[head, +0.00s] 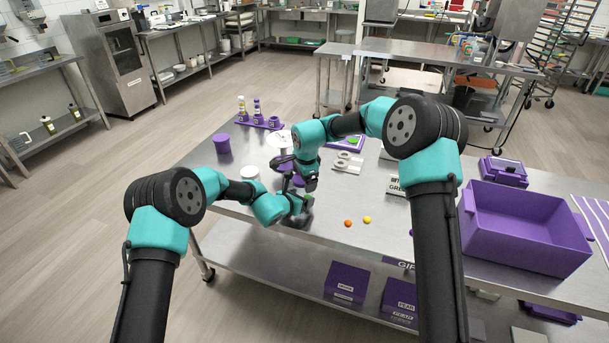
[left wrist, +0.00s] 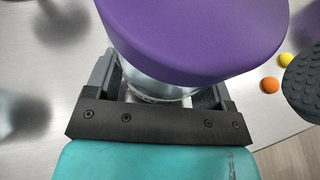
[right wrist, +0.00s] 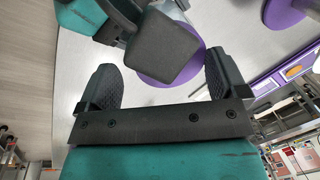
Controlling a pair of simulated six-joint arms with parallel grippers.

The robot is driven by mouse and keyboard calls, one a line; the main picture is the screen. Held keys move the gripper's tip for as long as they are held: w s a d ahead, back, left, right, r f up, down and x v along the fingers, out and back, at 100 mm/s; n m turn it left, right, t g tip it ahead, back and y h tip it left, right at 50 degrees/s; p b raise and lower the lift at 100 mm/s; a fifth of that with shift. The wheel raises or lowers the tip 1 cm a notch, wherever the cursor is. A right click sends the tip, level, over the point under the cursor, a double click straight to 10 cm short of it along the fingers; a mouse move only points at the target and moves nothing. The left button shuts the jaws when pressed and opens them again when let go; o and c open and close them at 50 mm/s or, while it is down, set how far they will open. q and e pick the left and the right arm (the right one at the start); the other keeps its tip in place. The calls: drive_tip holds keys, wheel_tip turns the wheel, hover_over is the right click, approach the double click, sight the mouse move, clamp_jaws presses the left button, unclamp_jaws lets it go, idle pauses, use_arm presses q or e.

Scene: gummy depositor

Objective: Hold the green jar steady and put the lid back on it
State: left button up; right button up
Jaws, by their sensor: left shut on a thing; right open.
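My left gripper (head: 293,195) is shut around a clear glass jar (left wrist: 158,91), with a finger on each side in the left wrist view. A wide purple lid (left wrist: 200,35) covers the jar's top there; I cannot tell whether it is seated or just above. My right gripper (head: 297,168) is open close above the left one. In the right wrist view its fingers are spread on either side of the purple lid (right wrist: 146,78), partly hidden by a dark block of my left gripper. One right fingertip (left wrist: 306,82) shows beside the lid in the left wrist view.
An orange ball (head: 348,223) and a yellow ball (head: 367,220) lie on the steel table right of the grippers. A large purple bin (head: 525,240) stands at the right. A purple cup (head: 222,144) and a white lidded tub (head: 249,172) stand left.

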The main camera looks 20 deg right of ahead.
use_arm(q)
drive_tip(key=shift+w+d+r, duration=0.15)
drive_tip(key=shift+w+r, duration=0.05)
drive_tip(key=shift+r, duration=0.55)
use_arm(e)
drive_tip(key=shift+o, duration=0.5)
drive_tip(key=shift+s+f, duration=0.2)
drive_tip(key=shift+f, duration=0.3)
use_arm(q)
drive_tip(key=shift+w+a+f, duration=0.15)
drive_tip(key=shift+w+a, duration=0.05)
drive_tip(key=shift+a, duration=0.05)
use_arm(e)
drive_tip(key=shift+r, duration=0.1)
drive_tip(key=c, duration=1)
drive_tip(key=o, duration=0.8)
use_arm(q)
drive_tip(key=shift+s, duration=0.1)
use_arm(e)
drive_tip(key=shift+o, duration=1.2)
use_arm(q)
drive_tip(key=shift+d+f, duration=0.1)
drive_tip(key=shift+s, duration=0.1)
use_arm(e)
drive_tip(key=shift+r, duration=0.2)
